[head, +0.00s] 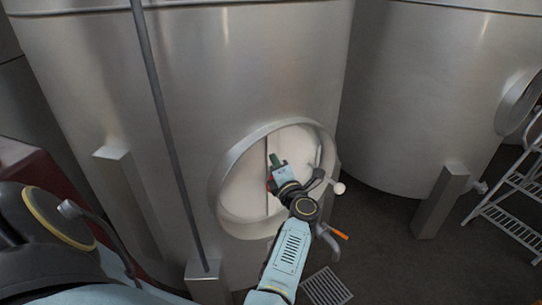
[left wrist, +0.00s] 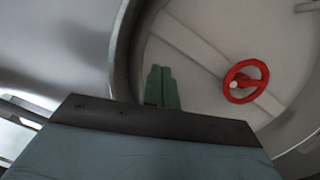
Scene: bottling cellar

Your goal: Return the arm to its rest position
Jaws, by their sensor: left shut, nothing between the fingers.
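My left gripper (head: 275,160) is in front of the round manway door (head: 240,186) of the large steel tank. Its green fingers (left wrist: 162,88) are closed together with nothing between them. In the left wrist view a red handwheel (left wrist: 258,88) with a pale knob sits on the door's crossbar, to the right of the fingers and apart from them. In the head view only a sliver of red shows beside my gripper, which hides most of the wheel. My right gripper is not in view.
The steel tank (head: 220,70) fills the middle, with a second tank (head: 420,90) at right. A lever with a white ball (head: 338,188) and an orange-handled valve (head: 339,231) are close to my forearm.

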